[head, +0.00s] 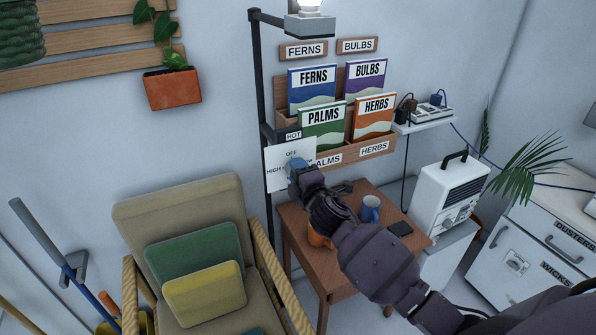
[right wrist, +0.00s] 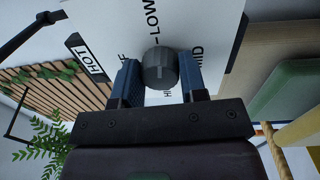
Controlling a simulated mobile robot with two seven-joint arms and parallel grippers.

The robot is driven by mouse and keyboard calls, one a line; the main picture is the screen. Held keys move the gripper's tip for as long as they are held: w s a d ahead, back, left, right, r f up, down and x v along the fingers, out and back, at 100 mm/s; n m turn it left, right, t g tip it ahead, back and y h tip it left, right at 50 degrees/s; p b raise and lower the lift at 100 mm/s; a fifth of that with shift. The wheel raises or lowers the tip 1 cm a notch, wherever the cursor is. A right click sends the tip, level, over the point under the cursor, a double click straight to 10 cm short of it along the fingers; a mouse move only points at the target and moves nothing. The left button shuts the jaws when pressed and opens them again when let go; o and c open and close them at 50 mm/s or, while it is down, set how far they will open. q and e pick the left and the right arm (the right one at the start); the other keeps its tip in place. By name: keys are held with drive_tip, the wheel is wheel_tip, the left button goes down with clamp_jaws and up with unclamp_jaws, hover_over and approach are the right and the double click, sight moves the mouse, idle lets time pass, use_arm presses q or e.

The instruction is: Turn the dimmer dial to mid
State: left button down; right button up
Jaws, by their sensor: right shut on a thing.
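The dimmer's white plate (head: 276,180) hangs on the wall at a black post, with OFF and HIGH readable in the head view. In the right wrist view the plate (right wrist: 205,25) also shows LOW and part of another word. The grey ribbed dial (right wrist: 160,68) sits on it, between the blue fingers of my right gripper (right wrist: 160,82), which is shut on it. In the head view my right gripper (head: 297,168) covers the dial. I cannot tell which mark the dial points to. My left gripper is not in view.
A lit lamp (head: 310,24) tops the post. A HOT label (head: 293,135) and a booklet rack (head: 377,150) are close beside the plate. Below, a small wooden table (head: 294,222) holds a blue mug (head: 371,208) and an orange mug (head: 318,239). A cushioned chair (head: 188,205) stands left.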

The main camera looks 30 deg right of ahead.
drive_tip(key=shift+a+f+m+g+h+p, duration=0.15)
drive_tip(key=shift+m+p, duration=1.45)
drive_tip(key=shift+m, duration=2.4)
drive_tip(key=shift+a+m+g+h+p, duration=0.15)
drive_tip(key=shift+m+p, duration=1.4)
drive_tip(key=shift+m, duration=2.45)
drive_tip(key=shift+d, duration=0.1)
drive_tip(key=o, duration=0.9)
drive_tip(key=shift+s, duration=0.1)
drive_tip(key=s, duration=0.7)
drive_tip(key=s+a, duration=0.1)
drive_tip(key=s, duration=0.2)
drive_tip(key=shift+s+a+b, duration=0.1)
drive_tip(key=shift+s+b, duration=0.15)
drive_tip(key=shift+b, duration=0.05)
drive_tip(key=shift+m, duration=0.3)
